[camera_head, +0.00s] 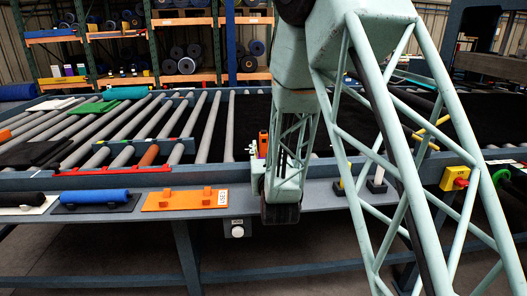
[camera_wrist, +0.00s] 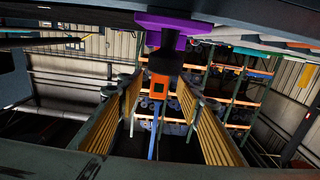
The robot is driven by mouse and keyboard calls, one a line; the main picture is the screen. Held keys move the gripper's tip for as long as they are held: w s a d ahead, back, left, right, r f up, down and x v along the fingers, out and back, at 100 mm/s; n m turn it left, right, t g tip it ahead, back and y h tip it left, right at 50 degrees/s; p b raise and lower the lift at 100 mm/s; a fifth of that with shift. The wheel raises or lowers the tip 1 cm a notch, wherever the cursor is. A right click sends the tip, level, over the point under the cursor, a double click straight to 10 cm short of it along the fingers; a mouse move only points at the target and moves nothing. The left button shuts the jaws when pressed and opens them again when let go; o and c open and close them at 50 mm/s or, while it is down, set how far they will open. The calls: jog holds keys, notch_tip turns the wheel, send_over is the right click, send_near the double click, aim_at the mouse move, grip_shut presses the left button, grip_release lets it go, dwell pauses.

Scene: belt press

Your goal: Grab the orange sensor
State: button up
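The orange sensor (camera_wrist: 158,87) is a small block with a dark square face, below a purple mount (camera_wrist: 160,40) in the wrist view. In the head view the orange sensor (camera_head: 263,143) stands at the belt's near edge, just left of my arm, its lower part partly hidden. My gripper (camera_wrist: 163,84) is open, with yellow ribbed pads on both sides of the sensor. I see gaps between the pads and the sensor, and nothing is held. Whether the sensor sits fully between the fingertips or just beyond them I cannot tell. My arm hides the fingers in the head view.
An orange plate (camera_head: 186,199) and a blue roller (camera_head: 95,196) lie on the front ledge left of my arm. A yellow box with a red switch (camera_head: 456,178) is at the right. Rollers (camera_head: 205,123) and the dark belt (camera_head: 250,115) stretch behind. Shelves stand at the back.

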aim_at(264, 134)
jog(key=shift+w, duration=0.15)
jog(key=shift+w+a+b, duration=0.2)
jog(key=shift+w, duration=1.05)
jog(key=shift+w+a+b, duration=0.2)
jog(key=shift+w, duration=1)
jog(key=shift+c, duration=0.9)
jog(key=c, duration=0.9)
jog(key=shift+r, duration=0.2)
jog(key=shift+r+p, duration=0.5)
jog(key=shift+r, duration=1.1)
jog(key=s+d, duration=0.3)
jog(key=s, duration=0.1)
jog(key=s+d+r, duration=0.1)
jog(key=s+d, duration=0.2)
jog(key=s, duration=0.1)
jog(key=s+d+p, duration=0.1)
jog(key=s+d, duration=0.3)
jog(key=shift+s+r, duration=0.25)
